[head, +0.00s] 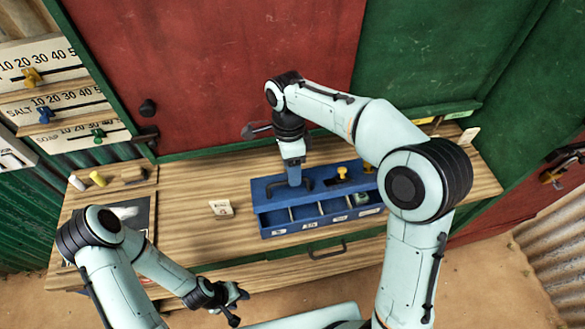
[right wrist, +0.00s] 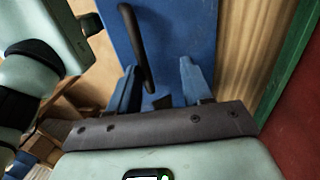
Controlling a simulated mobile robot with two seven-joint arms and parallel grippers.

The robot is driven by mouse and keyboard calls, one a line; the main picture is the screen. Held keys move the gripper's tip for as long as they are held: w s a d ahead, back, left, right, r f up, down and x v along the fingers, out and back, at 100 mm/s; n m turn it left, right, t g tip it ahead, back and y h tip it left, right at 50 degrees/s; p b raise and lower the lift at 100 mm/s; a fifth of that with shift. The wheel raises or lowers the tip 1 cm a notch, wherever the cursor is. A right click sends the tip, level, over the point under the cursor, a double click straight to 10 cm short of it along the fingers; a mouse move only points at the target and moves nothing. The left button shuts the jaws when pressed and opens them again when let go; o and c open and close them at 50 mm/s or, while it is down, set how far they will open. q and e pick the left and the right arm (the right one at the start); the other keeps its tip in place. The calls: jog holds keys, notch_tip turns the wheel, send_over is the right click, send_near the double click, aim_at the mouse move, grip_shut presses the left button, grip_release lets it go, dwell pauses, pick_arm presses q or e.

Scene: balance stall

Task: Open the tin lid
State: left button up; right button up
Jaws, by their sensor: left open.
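The blue tin (head: 262,222) stands on the wooden counter, with its front row of compartments visible from above. A blue lid panel with a dark bar handle (head: 309,184) lies along its back part. The handle also shows in the right wrist view (right wrist: 134,45), above the lid panel (right wrist: 180,30). My left gripper (head: 236,296) is open and empty, low in front of the counter.
A small card (head: 221,208) stands left of the tin. A yellow knob (head: 342,173) is at the tin's back. A drawer handle (head: 327,250) sticks out in front.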

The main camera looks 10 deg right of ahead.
jog(key=shift+w+f, duration=0.1)
jog(key=shift+w, duration=0.4)
pick_arm(q)
jog(key=shift+w, duration=0.3)
pick_arm(e)
jog(key=shift+s, duration=0.2)
jog(key=shift+r, duration=0.25)
notch_tip(320, 180, up, 13)
jog(key=w, duration=0.2)
jog(key=shift+w, duration=0.3)
